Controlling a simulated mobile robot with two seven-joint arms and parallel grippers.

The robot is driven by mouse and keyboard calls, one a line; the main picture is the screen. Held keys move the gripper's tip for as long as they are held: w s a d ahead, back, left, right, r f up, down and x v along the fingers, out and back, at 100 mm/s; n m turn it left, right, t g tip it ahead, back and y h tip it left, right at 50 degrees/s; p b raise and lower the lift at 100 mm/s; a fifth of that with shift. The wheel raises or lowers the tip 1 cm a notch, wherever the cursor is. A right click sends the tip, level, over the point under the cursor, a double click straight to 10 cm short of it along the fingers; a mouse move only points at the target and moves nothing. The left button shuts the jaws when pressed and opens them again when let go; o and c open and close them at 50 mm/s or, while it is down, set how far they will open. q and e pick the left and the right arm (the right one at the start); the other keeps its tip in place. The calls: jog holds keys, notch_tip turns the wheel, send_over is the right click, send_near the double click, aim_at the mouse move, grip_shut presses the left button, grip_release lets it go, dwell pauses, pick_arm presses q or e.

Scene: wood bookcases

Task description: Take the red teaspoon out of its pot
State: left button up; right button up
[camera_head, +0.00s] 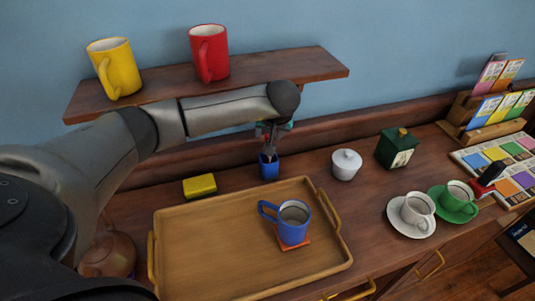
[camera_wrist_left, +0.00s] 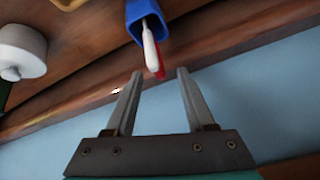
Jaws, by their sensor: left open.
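The blue pot (camera_head: 269,168) stands on the wooden counter behind the tray; it also shows in the left wrist view (camera_wrist_left: 134,12). The red teaspoon (camera_wrist_left: 158,68) sticks out of the pot in the left wrist view, partly hidden by a white spoon (camera_wrist_left: 149,45) beside it. My left gripper (camera_head: 268,146) is just above the pot. In the left wrist view its fingers (camera_wrist_left: 160,72) are open, with the red teaspoon's end about level with the fingertips and between them. Nothing is held. My right gripper is in neither view.
A yellow block (camera_head: 199,186) lies left of the pot. A wooden tray (camera_head: 190,250) with a blue mug (camera_head: 292,228) is in front. A white lidded jar (camera_head: 346,164) and green box (camera_head: 396,150) stand to the right. A shelf (camera_head: 160,98) with two mugs hangs behind.

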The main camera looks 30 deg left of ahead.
pick_arm(q)
jog(key=shift+w+a+f, duration=0.15)
jog(key=shift+f, duration=0.25)
grip_shut()
jog(key=shift+a, duration=0.1)
dwell(1.1)
